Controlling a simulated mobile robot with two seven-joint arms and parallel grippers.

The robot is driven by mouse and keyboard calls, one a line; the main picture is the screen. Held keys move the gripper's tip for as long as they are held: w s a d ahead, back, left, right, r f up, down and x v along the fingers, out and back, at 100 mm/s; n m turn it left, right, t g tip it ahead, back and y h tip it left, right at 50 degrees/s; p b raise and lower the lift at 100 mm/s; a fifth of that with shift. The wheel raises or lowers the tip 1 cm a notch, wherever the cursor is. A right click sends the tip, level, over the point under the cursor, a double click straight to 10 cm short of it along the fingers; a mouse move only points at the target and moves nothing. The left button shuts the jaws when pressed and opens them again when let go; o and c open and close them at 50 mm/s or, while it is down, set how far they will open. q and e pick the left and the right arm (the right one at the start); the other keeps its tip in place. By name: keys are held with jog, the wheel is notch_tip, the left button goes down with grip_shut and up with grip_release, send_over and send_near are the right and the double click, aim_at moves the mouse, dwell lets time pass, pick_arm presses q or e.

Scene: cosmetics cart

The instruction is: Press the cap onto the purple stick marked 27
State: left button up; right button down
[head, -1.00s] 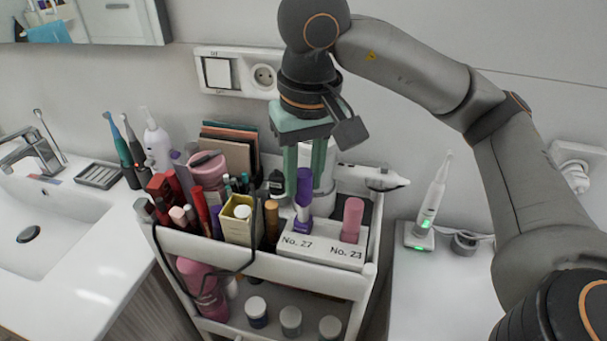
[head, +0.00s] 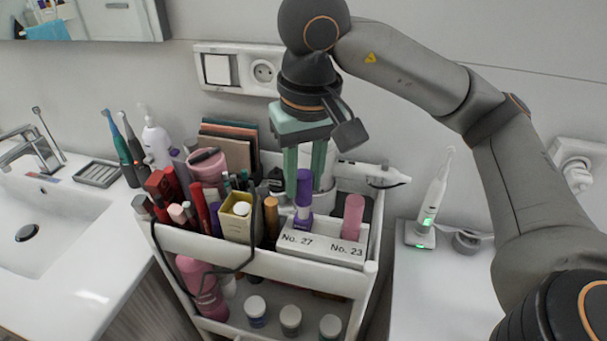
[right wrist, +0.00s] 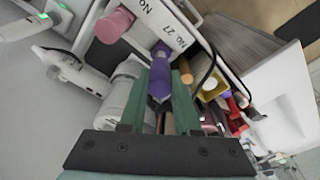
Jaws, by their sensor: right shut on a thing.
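The purple stick marked 27 (head: 304,223) stands upright in a white holder (head: 326,250) labelled No. 27 and No. 23. The purple cap (head: 304,188) is upright right above the stick, with a pale band showing below it. I cannot tell how deeply the cap is seated. My right gripper (head: 305,172) points down and is shut on the cap. The cap also shows between the green fingers in the right wrist view (right wrist: 160,75). My left gripper is not in view.
A pink stick (head: 352,216) stands in the No. 23 place, right of the purple one. A yellow box (head: 236,226), an orange-brown tube (head: 270,215) and other cosmetics crowd the left. A white device (head: 372,175) lies behind. The white cart rim (head: 255,262) runs in front.

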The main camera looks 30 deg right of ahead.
jog(key=shift+f+b, duration=1.15)
jog(key=shift+f, duration=0.25)
dwell(1.2)
dwell(0.3)
jog(key=shift+c, duration=0.3)
grip_release()
dwell(0.4)
jog(key=shift+a+r+p, duration=0.1)
jog(key=shift+r+p, duration=0.85)
jog(key=shift+r, duration=0.05)
jog(key=shift+r+p, duration=2.95)
jog(key=shift+r, duration=0.1)
